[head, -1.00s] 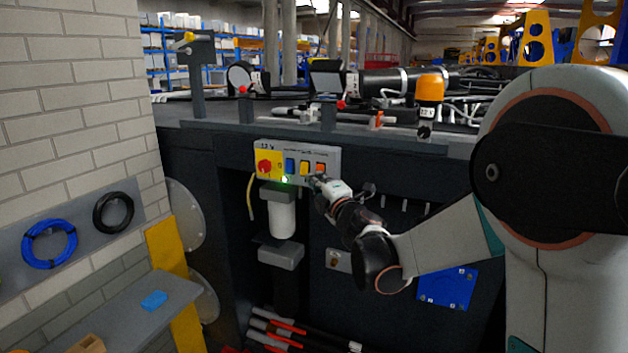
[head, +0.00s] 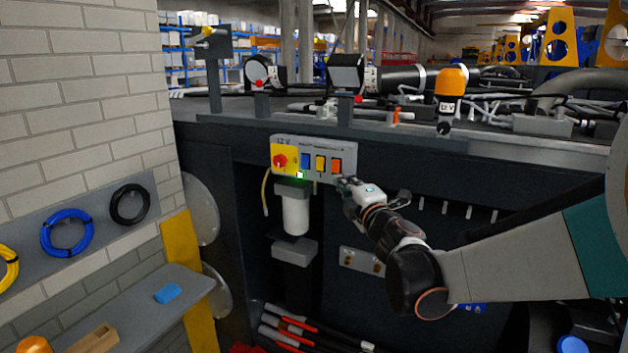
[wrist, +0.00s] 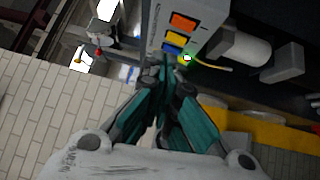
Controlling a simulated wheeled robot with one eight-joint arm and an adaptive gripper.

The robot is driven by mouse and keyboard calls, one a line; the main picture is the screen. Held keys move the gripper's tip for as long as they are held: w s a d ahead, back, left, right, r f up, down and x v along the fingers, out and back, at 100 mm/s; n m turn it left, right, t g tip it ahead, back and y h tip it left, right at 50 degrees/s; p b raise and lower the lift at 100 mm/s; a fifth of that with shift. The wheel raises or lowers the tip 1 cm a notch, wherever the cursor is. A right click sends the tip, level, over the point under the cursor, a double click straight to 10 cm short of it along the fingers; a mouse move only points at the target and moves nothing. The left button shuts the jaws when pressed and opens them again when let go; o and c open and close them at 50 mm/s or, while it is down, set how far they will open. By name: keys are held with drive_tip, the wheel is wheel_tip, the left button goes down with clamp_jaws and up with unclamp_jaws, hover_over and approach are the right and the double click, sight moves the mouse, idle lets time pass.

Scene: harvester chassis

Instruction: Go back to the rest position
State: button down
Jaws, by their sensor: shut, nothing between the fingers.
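The panel carries a red knob on yellow, blue, yellow and orange switches, and a lit green lamp (head: 300,175). In the wrist view my gripper's teal fingers (wrist: 168,75) come together below the panel's orange, yellow and blue switches (wrist: 183,22). Whether the fingertips touch the panel cannot be told.
The dark chassis (head: 420,150) fills the middle, with an orange beacon (head: 451,82) on top. A white cylinder (head: 296,213) hangs under the panel.

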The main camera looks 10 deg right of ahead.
drive_tip(key=s+d+f+m+g+h+b, duration=0.2)
drive_tip(key=s+d+f+m+h+b, duration=0.3)
drive_tip(key=s+f+m+b, duration=0.35)
drive_tip(key=s+a+f+m+g+y+b, duration=0.1)
drive_tip(key=s+a+f+m+g+b, duration=0.2)
drive_tip(key=s+f, duration=1)
drive_tip(key=s+a+f+m+g+y+b, duration=0.1)
drive_tip(key=s+a+f+m+g+b, duration=0.2)
drive_tip(key=s+f+b, duration=1.1)
wheel_tip(320, 180, down, 6)
drive_tip(key=m+g, duration=0.3)
drive_tip(key=m, duration=0.2)
drive_tip(key=shift+r+g+y, duration=0.2)
drive_tip(key=shift+g+y, duration=0.1)
drive_tip(key=shift+g, duration=0.1)
drive_tip(key=shift+a+m, duration=0.1)
drive_tip(key=shift+m, duration=0.15)
